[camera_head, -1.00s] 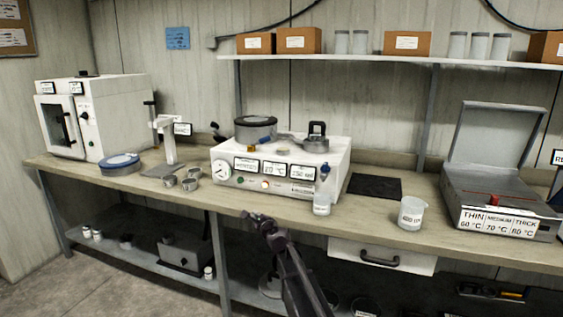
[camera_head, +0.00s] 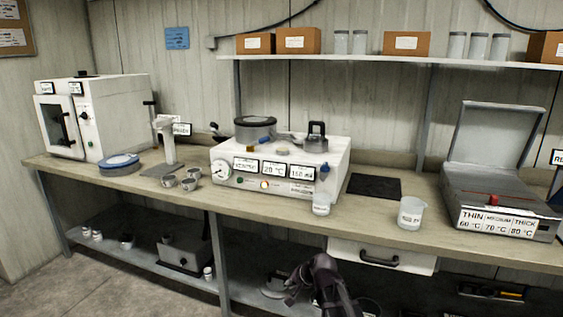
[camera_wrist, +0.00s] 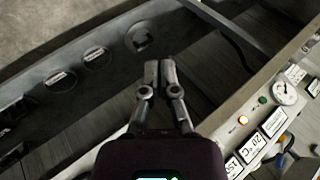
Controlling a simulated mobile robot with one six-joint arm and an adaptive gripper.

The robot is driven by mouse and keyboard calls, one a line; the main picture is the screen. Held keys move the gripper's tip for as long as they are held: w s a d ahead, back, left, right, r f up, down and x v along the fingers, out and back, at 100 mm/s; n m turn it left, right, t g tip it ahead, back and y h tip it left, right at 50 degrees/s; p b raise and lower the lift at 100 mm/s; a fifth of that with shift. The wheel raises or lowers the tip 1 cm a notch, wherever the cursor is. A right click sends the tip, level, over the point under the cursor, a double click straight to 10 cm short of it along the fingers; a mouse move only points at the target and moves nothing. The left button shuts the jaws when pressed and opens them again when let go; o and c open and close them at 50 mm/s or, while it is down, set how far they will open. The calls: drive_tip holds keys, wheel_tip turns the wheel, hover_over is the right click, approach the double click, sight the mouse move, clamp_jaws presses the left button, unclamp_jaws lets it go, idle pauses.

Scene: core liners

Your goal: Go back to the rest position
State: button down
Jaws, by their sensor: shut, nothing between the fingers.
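My gripper (camera_wrist: 160,78) is shut and empty in the wrist view, its two fingertips together. It hangs in free air in front of the bench, over the lower shelf and the bench edge. In the head view my dark arm shows at the bottom, below the bench front and left of the drawer; the fingertips cannot be made out there. The bench (camera_head: 200,203) runs across the head view, with my arm apart from the things standing on it.
A white instrument box (camera_head: 240,184) stands mid-bench, with a small beaker (camera_head: 321,205) by its front corner. A larger beaker (camera_head: 411,213), a drawer (camera_head: 381,259) and an open grey case (camera_head: 475,188) are to the right. The lower shelf (camera_head: 140,255) holds jars.

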drive_tip(key=s+d+f+n+g+h, duration=0.2)
drive_tip(key=s+d+n+g+h, duration=0.1)
drive_tip(key=s+d, duration=0.5)
drive_tip(key=s+d+f+n+g+h, duration=0.25)
drive_tip(key=s+d, duration=0.35)
drive_tip(key=s, duration=0.4)
wheel_tip(320, 180, up, 20)
drive_tip(key=p, duration=2)
drive_tip(key=shift+m, duration=0.25)
